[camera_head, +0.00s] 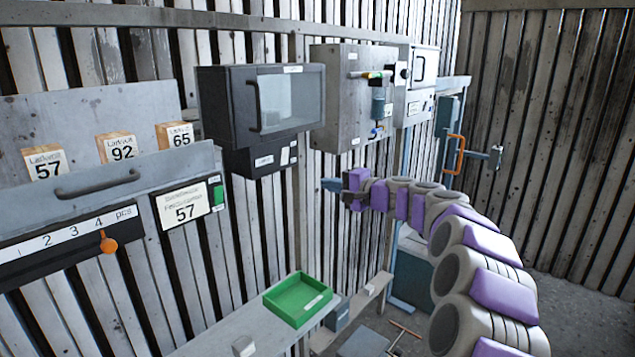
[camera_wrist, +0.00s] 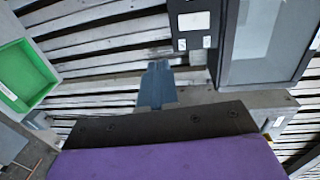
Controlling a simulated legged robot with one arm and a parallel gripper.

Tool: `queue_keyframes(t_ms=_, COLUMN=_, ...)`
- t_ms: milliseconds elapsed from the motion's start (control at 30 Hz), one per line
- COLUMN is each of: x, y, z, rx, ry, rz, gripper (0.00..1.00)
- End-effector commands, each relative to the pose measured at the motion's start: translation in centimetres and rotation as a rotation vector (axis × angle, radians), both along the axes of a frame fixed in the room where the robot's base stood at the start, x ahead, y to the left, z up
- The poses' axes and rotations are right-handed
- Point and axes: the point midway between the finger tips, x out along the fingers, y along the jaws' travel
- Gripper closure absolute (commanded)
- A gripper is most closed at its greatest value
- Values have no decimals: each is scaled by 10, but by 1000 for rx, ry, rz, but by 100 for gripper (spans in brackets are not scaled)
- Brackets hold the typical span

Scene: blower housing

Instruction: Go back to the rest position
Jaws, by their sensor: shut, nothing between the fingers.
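My gripper (camera_head: 333,185) is at the end of my purple and grey arm, in the middle of the head view. It points left and stands in front of the slatted wall, below the grey box with the valve. In the wrist view my gripper (camera_wrist: 158,70) shows as blue-grey fingers close together, with nothing between them. No object is in contact with the fingertips in either view.
A dark cabinet with a window (camera_head: 285,103) and a grey valve box (camera_head: 342,100) hang on the wall. A green tray (camera_head: 298,299) lies on a low shelf (camera_head: 225,325). Numbered blocks (camera_head: 123,147) sit above a drawer panel (camera_head: 120,190) at left. An orange handle (camera_head: 456,154) is at right.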

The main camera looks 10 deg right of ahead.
Motion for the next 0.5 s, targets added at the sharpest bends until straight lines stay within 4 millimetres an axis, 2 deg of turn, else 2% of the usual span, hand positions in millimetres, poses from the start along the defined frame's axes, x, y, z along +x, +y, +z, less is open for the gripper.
queue_keyframes(t_ms=200, x=-11, y=-8, z=-4, rx=0, ry=1, rz=1, gripper=100)
queue_keyframes(t_ms=500, x=-12, y=-8, z=-4, rx=0, ry=1, rz=1, gripper=100)
